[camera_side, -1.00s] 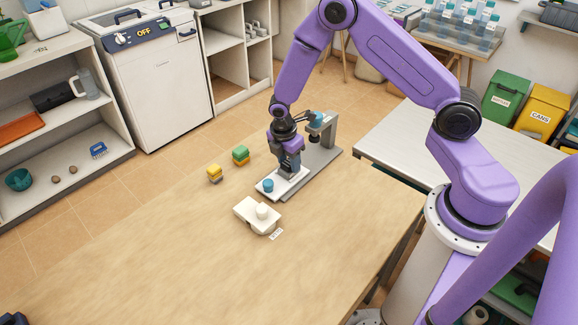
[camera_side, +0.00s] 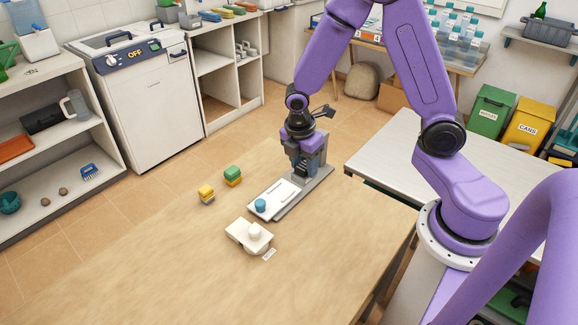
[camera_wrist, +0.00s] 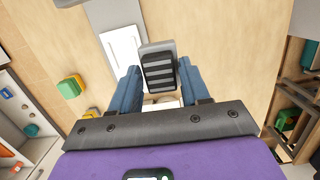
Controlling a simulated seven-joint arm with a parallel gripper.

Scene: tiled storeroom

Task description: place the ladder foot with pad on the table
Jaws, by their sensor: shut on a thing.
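The ladder foot with pad (camera_wrist: 158,70) is a grey block with a black ridged pad, seen in the wrist view between my blue fingers. My gripper (camera_wrist: 160,88) is shut on it. In the side view my gripper (camera_side: 304,172) is over the grey fixture at the table's far edge, and the foot is hard to tell apart there. Whether it touches anything beneath is unclear. The wooden table (camera_side: 190,255) lies below, with its bare top also in the wrist view (camera_wrist: 225,40).
A grey fixture (camera_side: 318,184) carries a white plate (camera_side: 275,199) with a blue knob (camera_side: 261,205). A white block with a round knob (camera_side: 246,238) and a label stand in front. Yellow (camera_side: 206,192) and green (camera_side: 232,174) blocks stand left. The table's front is clear.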

